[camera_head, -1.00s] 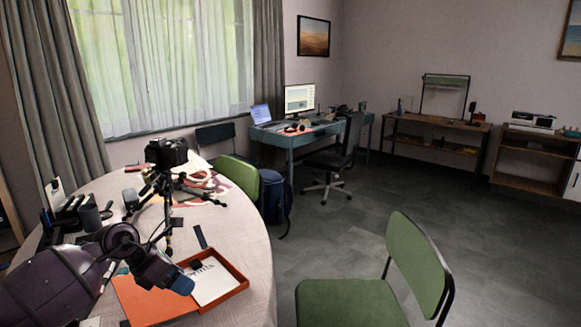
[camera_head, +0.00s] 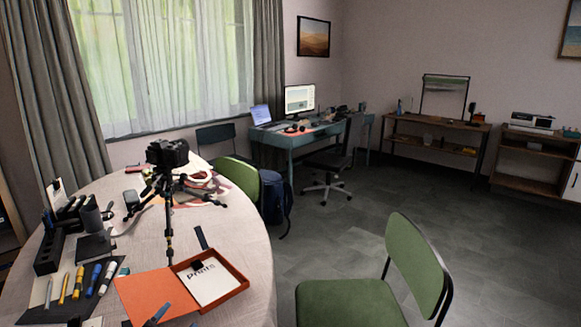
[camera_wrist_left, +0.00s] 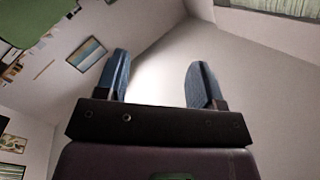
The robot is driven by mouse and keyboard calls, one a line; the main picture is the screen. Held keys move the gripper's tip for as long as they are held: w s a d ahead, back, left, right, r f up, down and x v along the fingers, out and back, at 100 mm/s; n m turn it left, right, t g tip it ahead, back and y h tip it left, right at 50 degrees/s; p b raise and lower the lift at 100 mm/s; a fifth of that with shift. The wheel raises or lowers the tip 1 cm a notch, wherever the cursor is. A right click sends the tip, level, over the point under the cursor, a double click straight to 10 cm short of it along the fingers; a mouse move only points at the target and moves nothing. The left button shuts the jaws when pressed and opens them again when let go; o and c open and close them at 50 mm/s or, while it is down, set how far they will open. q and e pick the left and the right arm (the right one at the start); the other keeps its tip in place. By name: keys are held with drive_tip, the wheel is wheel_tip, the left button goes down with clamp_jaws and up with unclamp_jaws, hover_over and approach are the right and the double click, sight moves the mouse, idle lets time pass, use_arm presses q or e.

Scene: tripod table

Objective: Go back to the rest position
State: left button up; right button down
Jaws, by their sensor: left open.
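My left gripper (camera_wrist_left: 159,80) shows in the left wrist view with its two blue fingers spread apart and nothing between them. That view looks up at the walls and ceiling. In the head view only small blue tips of it show at the bottom edge, by the front of the round table (camera_head: 258,235). My right gripper is not in either view.
On the table, a camera on a tripod (camera_head: 166,155) stands at the middle. An open orange box (camera_head: 240,283) holds a white print. Pens (camera_head: 78,283) lie on a dark mat at the left. A green chair (camera_head: 415,265) stands to the right, with open floor beyond.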

use_arm(q)
drive_tip(key=s+f+n+g, duration=0.1)
drive_tip(key=s+f+n, duration=0.1)
drive_tip(key=s+f, duration=0.1)
drive_tip(key=s+a+f+n+g+y, duration=0.1)
drive_tip(key=s+f+n, duration=0.1)
drive_tip(key=s+f, duration=0.1)
drive_tip(key=s+f+n+g+y, duration=0.1)
drive_tip(key=s+f, duration=0.1)
drive_tip(key=s, duration=0.2)
drive_tip(key=shift+a+f+n, duration=0.4)
drive_tip(key=s+a+f+n+g+y, duration=0.1)
drive_tip(key=s+f, duration=0.3)
drive_tip(key=s, duration=0.4)
drive_tip(key=s+a+f+n+g+y, duration=0.1)
drive_tip(key=s+f, duration=0.3)
drive_tip(key=s, duration=0.4)
drive_tip(key=shift+f+n+g+p, duration=0.3)
drive_tip(key=shift+f+n+g, duration=0.05)
drive_tip(key=shift+n+g, duration=0.35)
